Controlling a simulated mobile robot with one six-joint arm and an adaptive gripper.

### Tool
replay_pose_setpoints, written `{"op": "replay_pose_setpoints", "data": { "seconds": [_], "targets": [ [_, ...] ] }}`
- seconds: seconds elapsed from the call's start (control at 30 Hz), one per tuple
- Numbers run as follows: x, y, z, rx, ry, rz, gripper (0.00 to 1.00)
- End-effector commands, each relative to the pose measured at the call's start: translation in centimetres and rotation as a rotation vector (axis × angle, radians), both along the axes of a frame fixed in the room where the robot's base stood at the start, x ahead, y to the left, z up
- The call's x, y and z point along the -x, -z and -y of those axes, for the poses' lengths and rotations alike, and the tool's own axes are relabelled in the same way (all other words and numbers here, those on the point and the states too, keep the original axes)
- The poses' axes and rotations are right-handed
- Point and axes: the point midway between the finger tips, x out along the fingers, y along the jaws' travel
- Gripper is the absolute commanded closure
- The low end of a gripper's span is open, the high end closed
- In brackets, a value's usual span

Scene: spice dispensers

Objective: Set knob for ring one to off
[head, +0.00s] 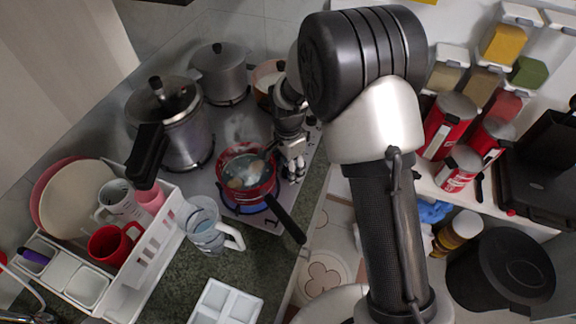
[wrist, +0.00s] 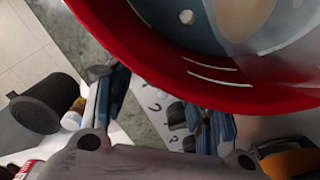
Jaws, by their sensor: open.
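The red pan (head: 236,183) with a black handle sits on a burner of the stove (head: 282,220), with a blue glow under it. Its red side (wrist: 230,87) fills the top of the wrist view. My gripper (head: 294,174) is over the stove's front edge, just right of the pan. Its two fingers (wrist: 160,105) are apart with nothing held between them. Dark knobs (wrist: 178,115) on the light control strip show between the fingers, near the right one; contact cannot be told. Printed marks lie beside the knobs. The knob for ring one is not clearly identifiable.
A large lidded pot (head: 170,125) and a smaller one (head: 220,72) stand behind the pan. The black pan handle (head: 286,218) sticks out over the counter edge. A glass jug (head: 206,230) and a white dish rack (head: 150,250) stand left. A black bin (head: 500,270) is right.

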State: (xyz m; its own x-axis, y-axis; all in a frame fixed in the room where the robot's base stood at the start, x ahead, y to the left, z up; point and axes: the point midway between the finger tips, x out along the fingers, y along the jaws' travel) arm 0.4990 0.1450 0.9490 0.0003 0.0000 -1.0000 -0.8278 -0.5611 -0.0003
Motion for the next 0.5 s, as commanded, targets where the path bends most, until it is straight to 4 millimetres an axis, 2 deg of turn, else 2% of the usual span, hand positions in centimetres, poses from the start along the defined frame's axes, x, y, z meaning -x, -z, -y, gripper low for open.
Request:
{"op": "replay_pose_setpoints", "data": {
  "seconds": [0.3, 0.37, 0.5],
  "targets": [
    [0.0, -0.3, 0.0, -0.001, 0.0, 0.001, 0.48],
    [-0.1, -0.8, 0.0, 0.0, 0.0, 0.002, 0.48],
    [-0.1, -3.1, 0.0, -0.001, 0.0, 0.005, 0.48]
  ]
}}
